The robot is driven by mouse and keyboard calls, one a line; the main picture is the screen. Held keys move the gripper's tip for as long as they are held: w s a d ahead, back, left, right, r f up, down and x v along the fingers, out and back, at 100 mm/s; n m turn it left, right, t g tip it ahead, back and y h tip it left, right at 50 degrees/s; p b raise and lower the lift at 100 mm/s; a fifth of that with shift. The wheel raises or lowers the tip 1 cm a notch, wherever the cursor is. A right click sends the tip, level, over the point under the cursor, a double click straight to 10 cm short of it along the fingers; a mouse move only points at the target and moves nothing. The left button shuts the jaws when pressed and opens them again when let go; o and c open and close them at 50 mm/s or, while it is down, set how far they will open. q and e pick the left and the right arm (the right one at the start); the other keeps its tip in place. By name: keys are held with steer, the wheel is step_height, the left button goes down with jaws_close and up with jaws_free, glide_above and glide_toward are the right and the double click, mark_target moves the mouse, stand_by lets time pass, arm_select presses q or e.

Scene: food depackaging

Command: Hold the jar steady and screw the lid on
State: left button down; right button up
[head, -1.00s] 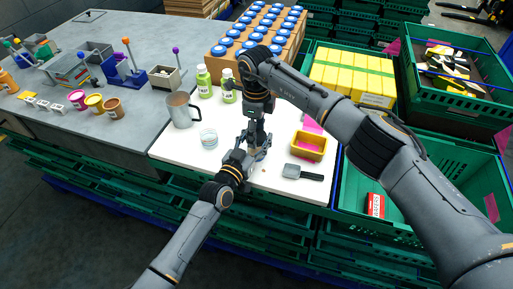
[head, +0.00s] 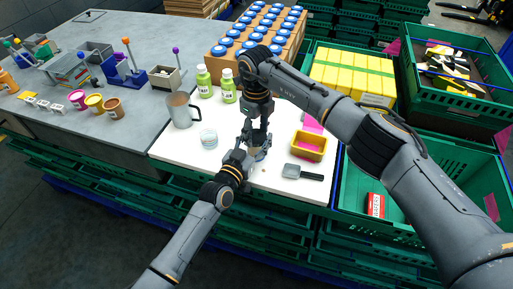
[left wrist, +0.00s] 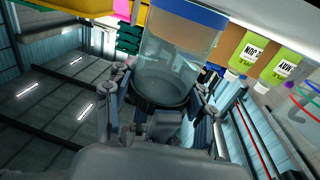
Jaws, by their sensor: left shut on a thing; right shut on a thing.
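The clear jar (left wrist: 175,55) fills the upper middle of the left wrist view, which is upside down; an orange and blue band shows at its table end. In the head view only a bit of the jar (head: 261,156) shows beside the grippers. My left gripper (head: 250,157) is shut on the jar from the front left. My right gripper (head: 256,138) comes down from above and is shut at the jar's top. A dark ring there looks like the lid (left wrist: 160,95). The fingers largely hide the lid, so its seating cannot be told.
On the white board (head: 185,155) are a grey mug (head: 181,112), a clear round container (head: 208,139), two green bottles (head: 204,82), a yellow tray (head: 308,147) and a grey scoop (head: 302,172). A green crate (head: 355,195) stands right.

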arm_select(q)
steer(key=shift+a, duration=0.1)
arm_select(e)
steer(key=shift+d, duration=0.1)
stand_by(0.5)
steer(key=o, duration=1.3)
steer(key=shift+r, duration=2.25)
steer(key=o, duration=0.4)
steer(key=shift+o, duration=0.2)
